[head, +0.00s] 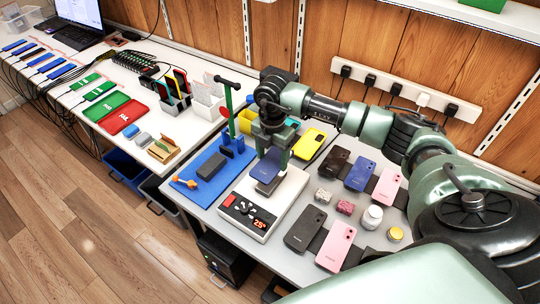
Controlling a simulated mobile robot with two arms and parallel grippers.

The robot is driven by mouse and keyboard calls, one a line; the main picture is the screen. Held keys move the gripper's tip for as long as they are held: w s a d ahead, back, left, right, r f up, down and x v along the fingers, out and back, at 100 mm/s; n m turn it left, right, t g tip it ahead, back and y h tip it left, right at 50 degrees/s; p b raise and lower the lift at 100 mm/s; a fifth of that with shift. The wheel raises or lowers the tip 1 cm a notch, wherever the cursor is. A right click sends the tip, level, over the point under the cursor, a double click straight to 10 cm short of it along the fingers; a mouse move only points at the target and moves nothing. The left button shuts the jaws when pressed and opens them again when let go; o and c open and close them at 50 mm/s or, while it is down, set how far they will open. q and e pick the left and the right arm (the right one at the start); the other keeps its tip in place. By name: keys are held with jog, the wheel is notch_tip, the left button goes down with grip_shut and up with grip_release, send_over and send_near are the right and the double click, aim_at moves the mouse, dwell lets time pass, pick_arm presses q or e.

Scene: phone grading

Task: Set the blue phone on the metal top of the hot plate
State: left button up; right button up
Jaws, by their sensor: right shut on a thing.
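The hot plate (240,214) is a white box with a dark front panel, knobs and a red display, on the grey table. The blue phone (266,166) is in my right gripper (275,150), tilted, over the hot plate's top. The gripper points down and is shut on the phone's upper part, which the fingers partly hide. The phone covers part of the top, and I cannot tell whether its lower edge touches it. Another blue phone (360,174) lies to the right on a dark mat. My left gripper is not in view.
A blue stand (197,187) with a green post is close left of the hot plate. Black (305,229) and pink (336,246) phones lie right of it, near small jars (372,217). A yellow phone (308,144) lies behind. A white table with trays stands left.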

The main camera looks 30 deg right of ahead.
notch_tip(320, 180, down, 5)
jog(key=b, duration=0.3)
jog(key=shift+a+r, duration=0.1)
jog(key=shift+w+f+b, duration=0.1)
jog(key=shift+f+b, duration=0.45)
jog(key=shift+f, duration=0.25)
jog(key=shift+f, duration=0.35)
dwell(1.5)
jog(key=o, duration=1.6)
jog(key=shift+o, duration=1.1)
jog(key=shift+r+p, duration=0.5)
jog(key=shift+r, duration=0.25)
